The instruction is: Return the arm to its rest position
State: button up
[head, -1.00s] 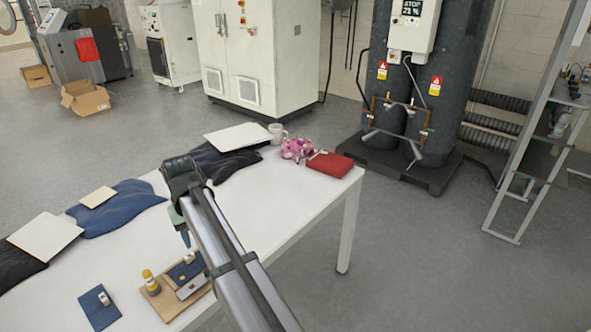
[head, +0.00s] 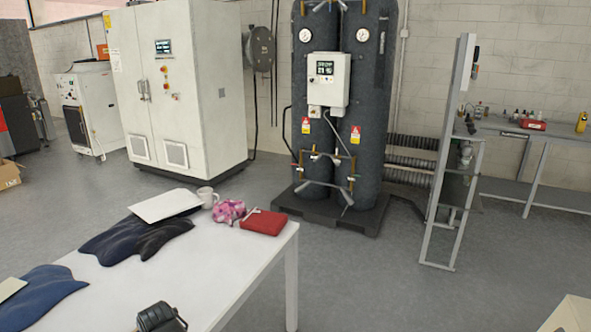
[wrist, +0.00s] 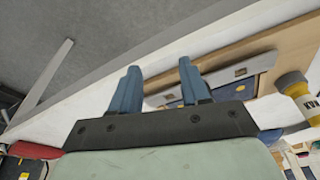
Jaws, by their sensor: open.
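My gripper (wrist: 157,85) shows in the wrist view with its two blue fingers apart and nothing between them. It hangs over the table's edge area, above or near a wooden board (wrist: 285,45) that carries a metal-edged blue piece (wrist: 215,82). How far the fingers are from the board is hard to tell.
The white table (head: 225,265) holds dark folded cloth (head: 135,238), a white flat panel (head: 165,206), a mug (head: 207,197), a pink patterned bundle (head: 229,211) and a red case (head: 264,222). Dark tanks (head: 375,100) and a white cabinet (head: 205,80) stand behind. Floor right of the table is clear.

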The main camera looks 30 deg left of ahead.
jog(key=w+d+f+m+g+h, duration=0.1)
jog(key=w+d+f+m, duration=0.15)
jog(key=d+f, duration=0.7)
jog(key=w+d+f+m+h, duration=0.1)
jog(key=w+d+f, duration=0.45)
jog(key=d, duration=0.75)
jog(key=w+d+f+m+g+h, duration=0.1)
jog(key=w+d+f+m, duration=0.1)
jog(key=d+f, duration=0.85)
jog(key=s+d+f+m+g, duration=0.2)
jog(key=s+d+f+m, duration=0.1)
jog(key=d, duration=0.9)
jog(key=s+d+f+m+g, duration=0.1)
jog(key=s+d+f, duration=0.4)
jog(key=d, duration=0.7)
jog(key=s+d+f+m+g, duration=0.2)
jog(key=s+d+f+m, duration=0.2)
jog(key=d, duration=0.8)
jog(key=shift+s+d+m+g+y, duration=0.2)
jog(key=shift+s+m+g+y, duration=0.15)
jog(key=shift+s, duration=0.7)
